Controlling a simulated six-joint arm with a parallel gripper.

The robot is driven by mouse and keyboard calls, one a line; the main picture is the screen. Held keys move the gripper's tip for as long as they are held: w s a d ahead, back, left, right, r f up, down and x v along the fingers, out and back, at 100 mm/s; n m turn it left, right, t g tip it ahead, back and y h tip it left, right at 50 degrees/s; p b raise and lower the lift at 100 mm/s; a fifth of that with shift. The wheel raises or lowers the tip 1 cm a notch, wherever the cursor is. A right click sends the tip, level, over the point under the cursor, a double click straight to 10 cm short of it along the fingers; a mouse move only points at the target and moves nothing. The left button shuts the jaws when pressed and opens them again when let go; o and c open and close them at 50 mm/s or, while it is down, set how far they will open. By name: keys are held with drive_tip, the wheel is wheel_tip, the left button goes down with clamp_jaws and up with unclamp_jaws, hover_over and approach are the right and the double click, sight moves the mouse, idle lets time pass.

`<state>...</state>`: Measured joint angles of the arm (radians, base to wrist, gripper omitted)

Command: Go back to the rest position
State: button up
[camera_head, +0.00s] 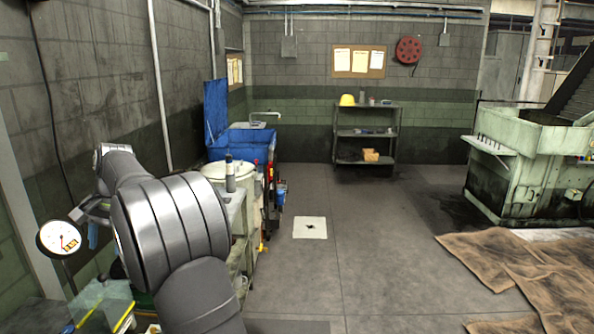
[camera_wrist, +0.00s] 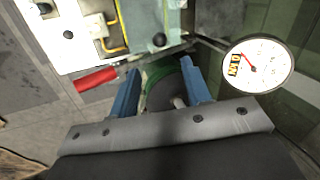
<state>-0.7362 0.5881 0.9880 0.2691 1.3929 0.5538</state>
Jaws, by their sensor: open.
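My gripper (camera_wrist: 160,82) shows in the wrist view with its two blue fingers spread apart and nothing held between them. A green round part with a dark grey disc (camera_wrist: 165,97) lies behind the gap. I cannot tell how far it is from the fingertips. In the head view my arm reaches forward at the left and bends back. Most of my gripper is hidden there; only a bit of blue finger (camera_head: 92,237) shows beside the white dial gauge (camera_head: 59,238).
The gauge also stands right of the fingers in the wrist view (camera_wrist: 258,66). A red handle (camera_wrist: 97,80) and a pale machine panel (camera_wrist: 75,35) are close by. A clear box (camera_head: 103,300) sits low left. Open floor (camera_head: 375,255) lies to the right.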

approach(102, 275)
drive_tip(key=x, duration=0.9)
drive_tip(key=s, duration=1)
drive_tip(key=s+v, duration=0.1)
drive_tip(key=v, duration=1.7)
drive_tip(key=s+f+m+t, duration=0.2)
drive_tip(key=s, duration=0.5)
drive_tip(key=shift+s+f+t, duration=0.2)
drive_tip(key=shift+f+t, duration=0.2)
drive_tip(key=shift+w, duration=0.1)
drive_tip(key=w+r+n+g, duration=0.2)
drive_tip(key=w, duration=0.5)
drive_tip(key=x, duration=1)
drive_tip(key=shift+a+f+g, duration=0.2)
drive_tip(key=shift+f+g, duration=0.05)
drive_tip(key=shift+g, duration=0.15)
